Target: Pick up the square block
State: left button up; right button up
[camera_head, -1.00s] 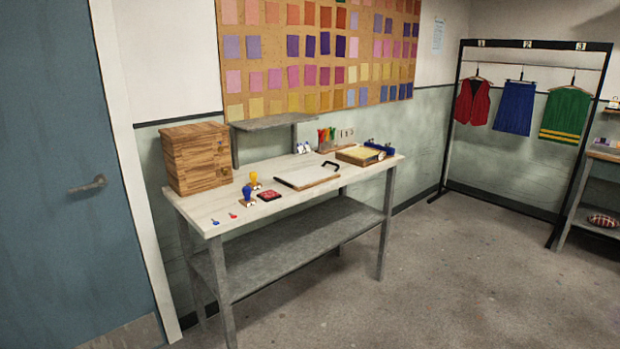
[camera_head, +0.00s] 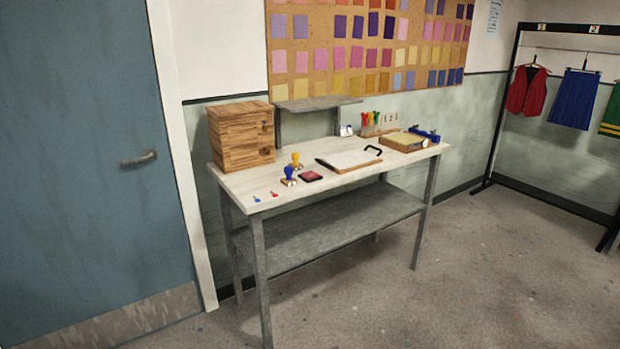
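No thing stands out clearly as the square block. On the worktable (camera_head: 232,182), a blue-handled stamp (camera_head: 289,174) stands upright at the near left, and a yellow-handled stamp (camera_head: 296,160) stands just behind it. Both have small pale bases, too small to make out well. Neither of my grippers is in view.
A wooden drawer box (camera_head: 241,135) stands at the table's left end. A clipboard (camera_head: 350,161) and a shallow wooden tray (camera_head: 407,141) lie to the right. A blue door (camera_head: 85,200) is at left. The floor (camera_head: 370,310) in front is clear.

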aim_at(289, 181)
jog(key=i+l+u, duration=0.15)
jog(key=i+l, duration=0.55)
jog(key=i+l+u, duration=0.15)
jog(key=i+l, duration=0.55)
